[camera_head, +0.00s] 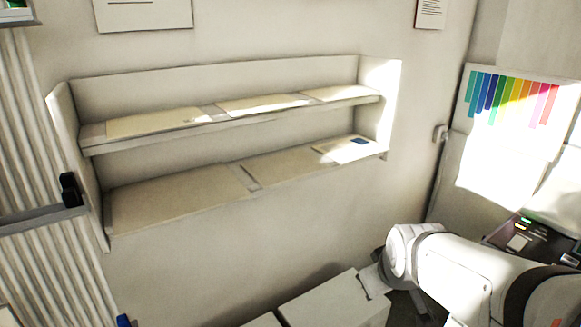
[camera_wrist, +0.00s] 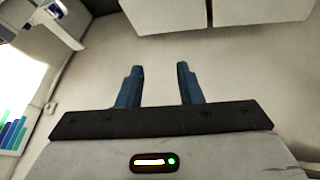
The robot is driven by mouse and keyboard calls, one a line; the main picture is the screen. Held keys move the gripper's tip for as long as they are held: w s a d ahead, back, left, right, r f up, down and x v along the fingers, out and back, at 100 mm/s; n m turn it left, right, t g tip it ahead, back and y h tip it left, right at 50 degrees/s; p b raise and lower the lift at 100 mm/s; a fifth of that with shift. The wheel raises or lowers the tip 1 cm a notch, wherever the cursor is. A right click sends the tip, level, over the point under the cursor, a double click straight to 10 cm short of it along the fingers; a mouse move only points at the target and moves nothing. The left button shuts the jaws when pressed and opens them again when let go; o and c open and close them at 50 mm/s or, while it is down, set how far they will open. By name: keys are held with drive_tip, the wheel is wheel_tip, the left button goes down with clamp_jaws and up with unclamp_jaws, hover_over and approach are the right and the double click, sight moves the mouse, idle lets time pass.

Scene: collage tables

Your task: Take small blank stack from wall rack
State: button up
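The wall rack (camera_head: 90,145) hangs on the wall in the head view, with an upper and a lower shelf. Flat beige sheets or pads lie on the upper shelf (camera_head: 155,121) and on the lower shelf (camera_head: 175,190). At the lower shelf's right end lies a pale flat item with a small blue patch (camera_head: 358,141). I cannot tell which of these, if any, is the small blank stack. My gripper (camera_wrist: 160,67) is open and empty in the wrist view, its two dark blue fingers apart. It is away from the rack, which I cannot make out in the wrist view.
White boxes (camera_head: 335,303) stand low below the rack. A colour-bar chart (camera_head: 510,98) hangs at the right, above a dark device with lights (camera_head: 528,228). A ribbed pale panel with a dark latch (camera_head: 70,188) is at the left. The space before the rack looks clear.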

drive_tip(key=w+a+r+n+t, duration=0.1)
drive_tip(key=w+a+n+t, duration=0.3)
drive_tip(key=w, duration=0.5)
drive_tip(key=n+t+y+b, duration=0.1)
drive_tip(key=n+t+y, duration=0.6)
drive_tip(key=n, duration=0.8)
approach(288, 181)
drive_tip(key=w+g+y, duration=0.1)
drive_tip(key=w, duration=0.2)
drive_tip(key=p+x, duration=0.1)
drive_tip(key=x, duration=0.2)
drive_tip(key=p+x, duration=0.1)
drive_tip(key=x, duration=0.3)
drive_tip(key=shift+a+r, duration=0.2)
drive_tip(key=shift+a, duration=0.05)
drive_tip(key=shift+c, duration=0.4)
clamp_jaws()
